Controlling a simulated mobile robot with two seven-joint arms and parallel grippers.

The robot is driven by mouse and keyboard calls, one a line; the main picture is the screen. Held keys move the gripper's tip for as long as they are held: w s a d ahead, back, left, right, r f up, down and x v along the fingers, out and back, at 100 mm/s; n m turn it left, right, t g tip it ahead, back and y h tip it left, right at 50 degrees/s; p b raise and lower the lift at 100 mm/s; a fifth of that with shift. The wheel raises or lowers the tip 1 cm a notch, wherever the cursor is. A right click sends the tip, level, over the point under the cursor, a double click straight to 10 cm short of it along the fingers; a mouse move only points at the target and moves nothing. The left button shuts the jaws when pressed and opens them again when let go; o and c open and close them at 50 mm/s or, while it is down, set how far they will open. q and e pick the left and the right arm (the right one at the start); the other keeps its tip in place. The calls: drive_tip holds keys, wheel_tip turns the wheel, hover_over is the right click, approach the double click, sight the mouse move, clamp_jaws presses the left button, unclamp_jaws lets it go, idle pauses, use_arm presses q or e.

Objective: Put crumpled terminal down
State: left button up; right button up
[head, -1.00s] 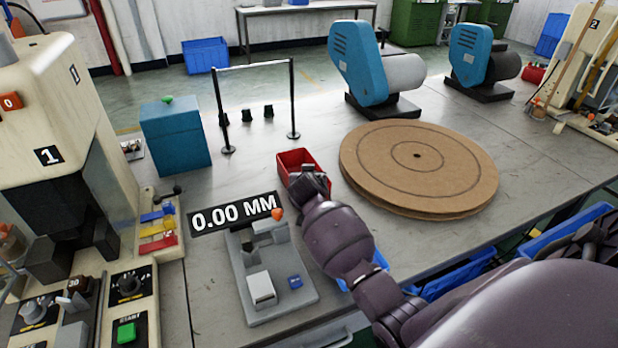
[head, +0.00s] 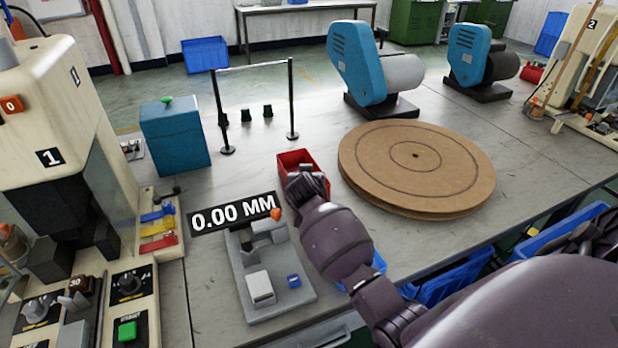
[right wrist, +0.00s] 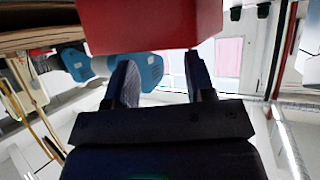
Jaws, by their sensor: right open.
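The red bin (head: 293,160) stands on the table left of the round wooden board. My right gripper (head: 306,180) is at the near side of the bin and hides part of it. In the right wrist view the gripper (right wrist: 160,80) has its two fingers apart with nothing seen between them. The red wall of the bin (right wrist: 150,22) fills the top of that view, just past the fingertips. I see no crumpled terminal in either view; the bin's inside is mostly hidden. My left gripper is not in view.
The gauge fixture (head: 262,285) with its 0.00 MM display (head: 234,213) is left of my right arm. The round wooden board (head: 420,165) lies to the right. A press (head: 50,130) stands at left, and a blue box (head: 175,145) and small black frame (head: 252,68) are behind.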

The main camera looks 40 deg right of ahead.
drive_tip(key=p+v, duration=0.1)
drive_tip(key=v, duration=0.9)
drive_tip(key=shift+r, duration=0.15)
drive_tip(key=shift+d, duration=0.1)
drive_tip(key=s+f+n+g+y, duration=0.1)
drive_tip(key=s+f, duration=0.1)
drive_tip(key=s, duration=0.3)
drive_tip(key=s+a+f+n+g+y, duration=0.1)
drive_tip(key=s+f, duration=0.1)
drive_tip(key=s, duration=0.4)
drive_tip(key=s+a+f+n, duration=0.1)
drive_tip(key=s+f, duration=0.1)
drive_tip(key=s, duration=0.3)
drive_tip(key=shift+s+f+g+y, duration=0.2)
drive_tip(key=shift+s+g+y, duration=0.15)
drive_tip(key=shift+g+y, duration=0.05)
drive_tip(key=s+a+n+g+y, duration=0.2)
drive_tip(key=s+a, duration=0.1)
drive_tip(key=s, duration=0.6)
drive_tip(key=s+a+n+g+y, duration=0.2)
drive_tip(key=s+a+n, duration=0.1)
drive_tip(key=s, duration=0.7)
drive_tip(key=w+f+t, duration=0.8)
drive_tip(key=f, duration=0.2)
drive_tip(key=shift+a+f+t+y, duration=0.15)
drive_tip(key=shift+a+t+y, duration=0.1)
drive_tip(key=shift+t+y, duration=0.05)
